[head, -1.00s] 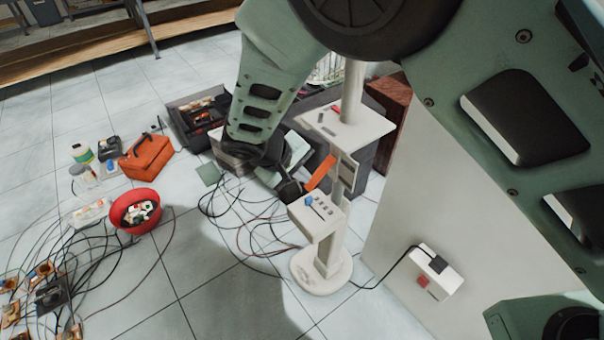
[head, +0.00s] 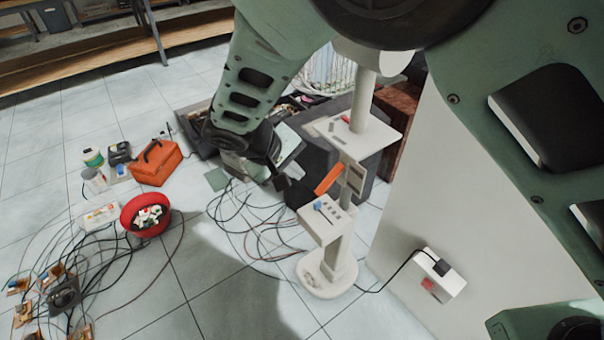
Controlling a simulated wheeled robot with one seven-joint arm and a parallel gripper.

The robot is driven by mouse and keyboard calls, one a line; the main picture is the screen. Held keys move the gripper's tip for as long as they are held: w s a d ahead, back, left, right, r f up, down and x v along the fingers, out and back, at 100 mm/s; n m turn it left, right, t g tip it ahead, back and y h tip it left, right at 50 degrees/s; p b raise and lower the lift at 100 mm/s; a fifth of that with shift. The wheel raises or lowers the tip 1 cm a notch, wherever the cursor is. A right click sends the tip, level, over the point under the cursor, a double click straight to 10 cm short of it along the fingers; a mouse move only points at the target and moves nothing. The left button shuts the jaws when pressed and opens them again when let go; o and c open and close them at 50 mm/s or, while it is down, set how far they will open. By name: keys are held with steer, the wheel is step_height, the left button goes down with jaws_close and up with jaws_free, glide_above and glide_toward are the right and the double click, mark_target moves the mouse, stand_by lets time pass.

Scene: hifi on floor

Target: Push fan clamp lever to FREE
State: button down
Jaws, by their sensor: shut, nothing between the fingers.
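The white fan stand (head: 338,246) rises from a round base in the middle of the head view, with a white wire fan guard (head: 330,72) partly behind my arm. An orange lever (head: 328,179) sticks out from the left of its column, slanting up to the right. A lower control box with a blue knob (head: 318,205) sits just below it. My dark gripper (head: 298,193) is shut and empty, just left of the lever's lower end. I cannot tell whether it touches the lever. The lever's markings are too small to read.
Loose cables (head: 232,215) lie on the floor left of the stand. A red bowl (head: 146,215), an orange toolbox (head: 154,162) and a black tray (head: 190,122) stand further left. A white panel with an outlet box (head: 438,272) is close on the right.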

steer(key=v, duration=0.5)
steer(key=shift+s+a, duration=0.25)
steer(key=shift+a, duration=0.15)
steer(key=s+d+r+g+y, duration=0.25)
steer(key=s+d+r, duration=0.25)
steer(key=s+d, duration=0.45)
steer(key=s+d+r+g+y, duration=0.1)
steer(key=s+d+r+y, duration=0.45)
steer(key=s, duration=0.75)
step_height(320, 180, up, 11)
steer(key=d+h+p, duration=0.2)
steer(key=p, duration=1)
steer(key=shift+n+p, duration=0.4)
steer(key=c, duration=2.1)
jaws_free()
steer(key=shift+c, duration=0.2)
